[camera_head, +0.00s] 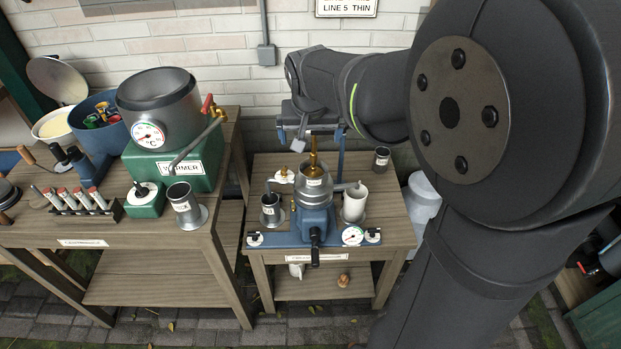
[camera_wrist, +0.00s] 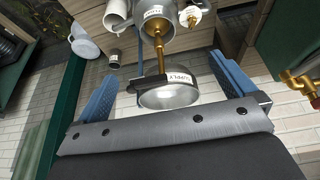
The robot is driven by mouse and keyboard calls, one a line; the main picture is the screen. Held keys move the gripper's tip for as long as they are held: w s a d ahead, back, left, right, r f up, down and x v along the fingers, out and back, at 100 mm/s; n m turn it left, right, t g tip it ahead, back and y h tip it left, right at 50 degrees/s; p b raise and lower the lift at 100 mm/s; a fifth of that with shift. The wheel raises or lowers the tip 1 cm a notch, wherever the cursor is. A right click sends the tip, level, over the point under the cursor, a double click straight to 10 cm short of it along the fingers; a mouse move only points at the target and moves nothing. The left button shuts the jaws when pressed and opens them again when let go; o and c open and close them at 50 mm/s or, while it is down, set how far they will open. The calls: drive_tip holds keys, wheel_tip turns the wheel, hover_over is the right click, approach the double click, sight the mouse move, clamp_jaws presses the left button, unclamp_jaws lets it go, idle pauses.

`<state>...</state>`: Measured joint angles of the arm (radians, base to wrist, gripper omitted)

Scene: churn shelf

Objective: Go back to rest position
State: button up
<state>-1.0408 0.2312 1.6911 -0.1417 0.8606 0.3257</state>
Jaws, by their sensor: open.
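My gripper (camera_head: 311,160) is over the back of the small wooden table, behind and above the blue-based metal separator (camera_head: 316,190). In the wrist view its two blue fingers (camera_wrist: 162,72) are spread wide. A metal bowl labelled SUPPLY (camera_wrist: 168,97) shows between them, by a brass pipe (camera_wrist: 159,55). I see no finger closed on the bowl; whether one touches it I cannot tell. The brass pipe also rises from the separator in the head view (camera_head: 313,160). My arm reaches in from the right, and the bowl is not clear there.
A white cup (camera_head: 354,204) and a dark cup (camera_head: 270,207) flank the separator. A small jar (camera_head: 381,160) stands at the table's back right. The left table (camera_head: 190,240) holds a green warmer (camera_head: 178,162) with a pot and brass tap. A brick wall (camera_head: 200,45) stands behind.

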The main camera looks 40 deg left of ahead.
drive_tip(key=v, duration=0.8)
drive_tip(key=s+a+r, duration=0.3)
drive_tip(key=s+a, duration=0.2)
drive_tip(key=x, duration=1)
drive_tip(key=shift+a, duration=0.3)
drive_tip(key=v, duration=1)
